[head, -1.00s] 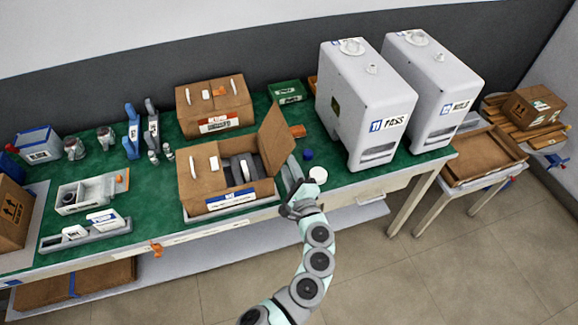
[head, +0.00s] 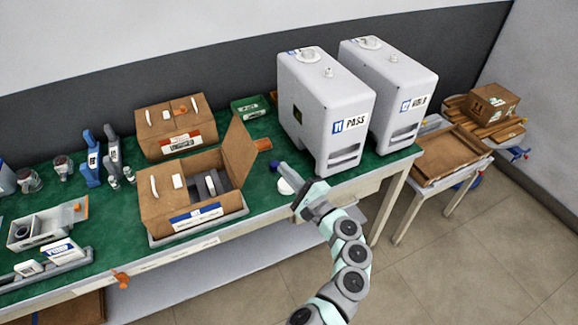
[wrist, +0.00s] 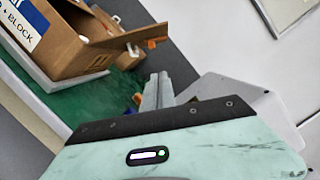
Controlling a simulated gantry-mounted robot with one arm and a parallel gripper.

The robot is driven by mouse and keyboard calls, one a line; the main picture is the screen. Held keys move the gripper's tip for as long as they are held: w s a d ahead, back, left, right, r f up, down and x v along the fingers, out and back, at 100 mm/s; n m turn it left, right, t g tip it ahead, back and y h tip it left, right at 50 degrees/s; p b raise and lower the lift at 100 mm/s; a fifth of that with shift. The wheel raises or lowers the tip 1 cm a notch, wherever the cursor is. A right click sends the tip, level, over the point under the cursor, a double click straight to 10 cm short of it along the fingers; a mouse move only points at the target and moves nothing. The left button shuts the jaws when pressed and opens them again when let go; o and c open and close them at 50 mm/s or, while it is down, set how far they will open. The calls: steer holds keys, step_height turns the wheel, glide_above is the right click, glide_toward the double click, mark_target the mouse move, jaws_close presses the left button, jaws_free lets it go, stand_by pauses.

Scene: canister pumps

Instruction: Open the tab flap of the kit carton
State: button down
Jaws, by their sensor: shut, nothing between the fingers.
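A brown carton (head: 178,209) with a blue-and-white label sits in a grey tray at the bench's front edge. Its right flap (head: 239,154) stands up, leaning outward, and the right half is open with grey parts inside. Its left top part is closed, with a white handle and white patch. The label and flap also show at upper left in the wrist view (wrist: 107,41). My gripper (head: 284,167) is shut and empty, right of the carton and apart from the flap. Its fingers (wrist: 157,88) show together in the wrist view.
A second closed carton (head: 176,125) with a red label stands behind. Two white canister pumps (head: 330,115) stand at right, close to my gripper. A white round lid (head: 287,187) and a small blue cap (head: 274,166) lie near it. Green bench (head: 125,213) shows left of the carton.

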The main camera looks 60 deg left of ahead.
mark_target(242, 149)
steer(key=s+a+r, duration=0.3)
steer(key=s+a, duration=0.1)
steer(key=a, duration=0.5)
steer(key=shift+a+b, duration=0.3)
steer(key=shift+b, duration=0.15)
stand_by(0.3)
